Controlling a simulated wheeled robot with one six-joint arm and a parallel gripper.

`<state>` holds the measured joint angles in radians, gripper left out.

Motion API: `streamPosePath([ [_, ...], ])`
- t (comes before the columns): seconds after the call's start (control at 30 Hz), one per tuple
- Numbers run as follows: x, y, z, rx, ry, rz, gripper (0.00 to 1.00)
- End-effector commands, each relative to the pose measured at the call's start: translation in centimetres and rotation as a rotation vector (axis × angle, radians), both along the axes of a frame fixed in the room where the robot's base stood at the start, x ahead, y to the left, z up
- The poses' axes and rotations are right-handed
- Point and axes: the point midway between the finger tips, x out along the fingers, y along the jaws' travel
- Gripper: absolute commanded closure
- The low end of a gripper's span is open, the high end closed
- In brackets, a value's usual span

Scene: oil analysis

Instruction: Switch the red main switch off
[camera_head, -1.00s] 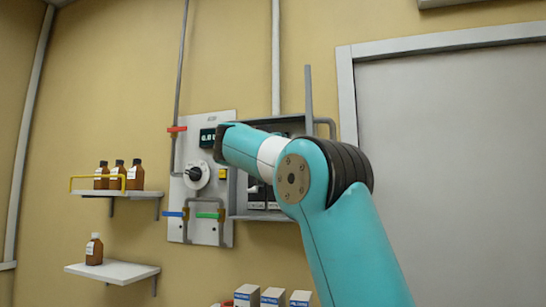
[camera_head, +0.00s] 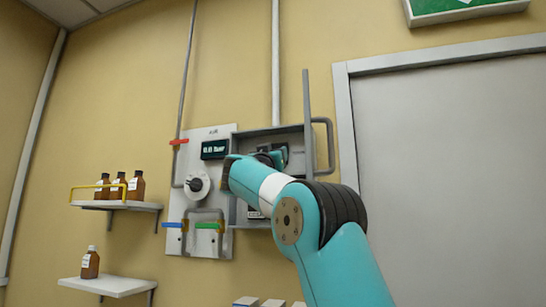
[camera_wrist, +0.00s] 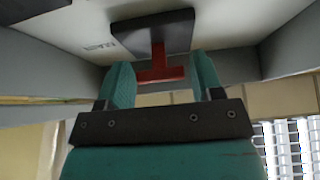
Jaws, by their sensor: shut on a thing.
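The red main switch (camera_wrist: 160,73) shows in the wrist view as a T-shaped red handle on a dark square plate (camera_wrist: 152,34). My gripper (camera_wrist: 161,82) has its teal fingers on both sides of the handle and is shut on it. In the head view my gripper (camera_head: 277,156) reaches into the open grey cabinet (camera_head: 238,210) on the wall. The switch itself is hidden there behind my arm and gripper.
Left of the cabinet is a panel (camera_head: 205,165) with a display (camera_head: 215,149), a round knob (camera_head: 197,185) and red, blue and green valve levers. Two shelves at left hold brown bottles. A grey door (camera_head: 450,170) stands at right.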

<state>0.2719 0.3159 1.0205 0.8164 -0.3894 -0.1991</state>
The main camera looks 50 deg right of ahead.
Motion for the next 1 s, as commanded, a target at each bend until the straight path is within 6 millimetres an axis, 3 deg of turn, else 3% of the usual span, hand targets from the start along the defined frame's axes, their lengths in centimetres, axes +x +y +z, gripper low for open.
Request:
streamPosePath([
  [0.03,0.0,0.1,0.1,-0.002,-0.001,0.002,0.33],
  [0.1,0.0,0.0,0.1,-0.001,0.0,0.002,0.17],
  [0.13,0.0,0.0,0.1,-0.001,-0.001,0.001,0.16],
  [0.53,-0.4,0.9,-0.8,0.0,-0.001,0.002,0.16],
  [0.67,-1.1,2.8,-2.4,0.0,-0.002,0.005,0.16],
  [1.0,-3.9,9.7,-7.0,0.0,-0.001,0.008,0.16],
])
